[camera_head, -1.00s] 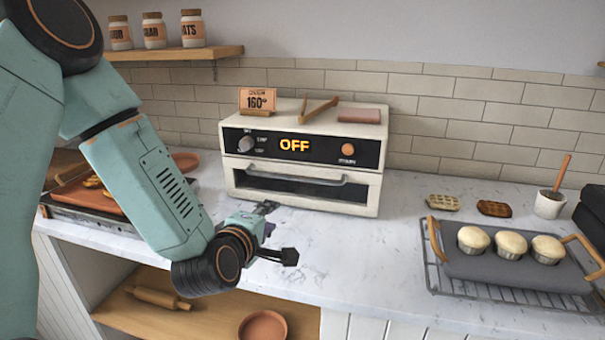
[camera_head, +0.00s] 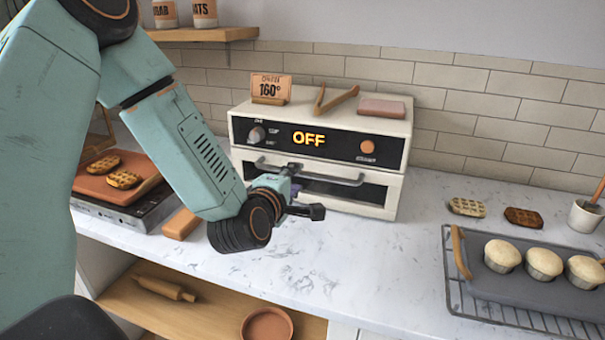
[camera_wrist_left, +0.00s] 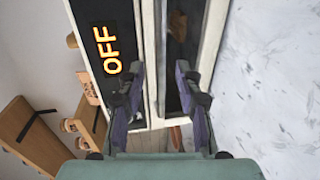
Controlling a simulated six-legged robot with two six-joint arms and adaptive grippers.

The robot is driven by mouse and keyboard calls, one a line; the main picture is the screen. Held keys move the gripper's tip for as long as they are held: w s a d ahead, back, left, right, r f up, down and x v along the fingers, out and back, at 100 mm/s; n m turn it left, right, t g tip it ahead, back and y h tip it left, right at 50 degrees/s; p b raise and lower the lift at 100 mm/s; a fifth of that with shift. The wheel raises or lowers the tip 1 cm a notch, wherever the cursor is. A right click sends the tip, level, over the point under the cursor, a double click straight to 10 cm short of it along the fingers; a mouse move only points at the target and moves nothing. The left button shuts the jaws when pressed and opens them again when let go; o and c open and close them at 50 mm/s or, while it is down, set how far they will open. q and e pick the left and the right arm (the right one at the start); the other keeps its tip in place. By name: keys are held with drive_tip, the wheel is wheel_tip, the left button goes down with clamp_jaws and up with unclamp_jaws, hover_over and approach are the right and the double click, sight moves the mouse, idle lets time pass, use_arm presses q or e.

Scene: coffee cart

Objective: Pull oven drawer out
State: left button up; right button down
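The white oven (camera_head: 240,175) stands on the marble counter, with a black panel reading OFF. Its drawer has a grey bar handle (camera_head: 340,181) across the front, above a dark window. My left gripper (camera_head: 306,190) is in front of the drawer, covering part of the handle. In the left wrist view, my left gripper (camera_wrist_left: 161,75) is open, its two fingers apart on either side of the handle bar (camera_wrist_left: 162,45). I cannot tell whether a finger touches the bar. The drawer looks closed. My right gripper is not in view.
A sign (camera_head: 270,88), tongs (camera_head: 335,98) and a pink block (camera_head: 382,107) lie on top of the oven. A tray of muffins (camera_head: 500,285) on a rack stands at the right. Waffles on a board (camera_head: 90,188) are at the left. Counter in front of the oven is clear.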

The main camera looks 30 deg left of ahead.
sight(304, 176)
use_arm(q)
drive_tip(key=w, duration=0.3)
drive_tip(key=w+f, duration=0.1)
drive_tip(key=w, duration=0.1)
drive_tip(key=shift+d, duration=0.3)
drive_tip(key=shift+s+a, duration=0.25)
drive_tip(key=shift+a, duration=0.35)
drive_tip(key=shift+w+d, duration=0.4)
drive_tip(key=shift+d, duration=0.05)
drive_tip(key=shift+c, duration=1.2)
drive_tip(key=shift+s+a, duration=0.25)
drive_tip(key=shift+a, duration=0.1)
clamp_jaws()
drive_tip(key=shift+d, duration=0.1)
drive_tip(key=shift+w, duration=0.1)
